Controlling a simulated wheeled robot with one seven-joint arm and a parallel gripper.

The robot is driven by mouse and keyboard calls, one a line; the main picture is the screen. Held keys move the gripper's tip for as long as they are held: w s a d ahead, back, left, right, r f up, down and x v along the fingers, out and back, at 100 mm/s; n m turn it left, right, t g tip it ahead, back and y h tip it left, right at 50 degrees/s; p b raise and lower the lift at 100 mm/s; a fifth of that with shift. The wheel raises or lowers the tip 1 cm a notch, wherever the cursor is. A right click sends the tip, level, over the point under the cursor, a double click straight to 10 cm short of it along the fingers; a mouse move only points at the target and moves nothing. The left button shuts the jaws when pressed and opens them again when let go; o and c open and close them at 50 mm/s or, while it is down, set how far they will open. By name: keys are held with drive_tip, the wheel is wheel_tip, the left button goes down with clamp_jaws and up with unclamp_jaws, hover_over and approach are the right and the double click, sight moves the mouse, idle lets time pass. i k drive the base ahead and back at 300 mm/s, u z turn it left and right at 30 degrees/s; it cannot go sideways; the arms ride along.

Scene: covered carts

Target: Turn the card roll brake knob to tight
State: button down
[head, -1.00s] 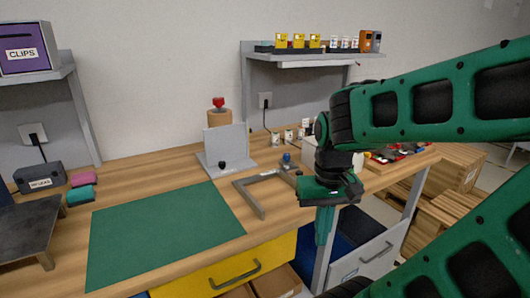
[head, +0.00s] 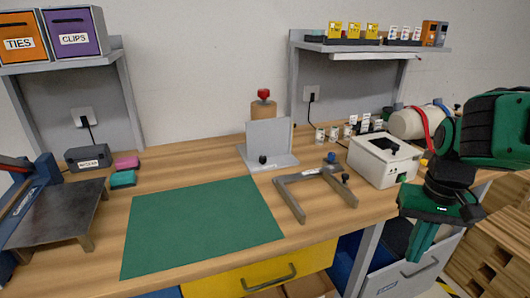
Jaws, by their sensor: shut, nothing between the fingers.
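A brown card roll (head: 264,110) stands at the back of the bench, with a red knob (head: 263,94) on top. A grey upright plate (head: 268,134) on a base hides the roll's lower part. A small black knob (head: 262,160) sits low at the front of that plate. I cannot read any tight or loose marking on the red knob. My gripper (head: 421,243) is at the right, pointing down in front of the bench's front edge. Its green fingers are together and empty, well apart from the roll and its knob.
A green mat (head: 203,226) lies on the bench. A white box (head: 383,162) and small labelled containers are further right. Shelves (head: 372,47) hang at both sides. A yellow drawer (head: 270,268) is below.

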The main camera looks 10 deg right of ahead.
sight(263, 158)
drive_tip(key=k, duration=1.3)
drive_tip(key=u, duration=0.7)
drive_tip(key=i, duration=1.95)
drive_tip(key=z, duration=0.6)
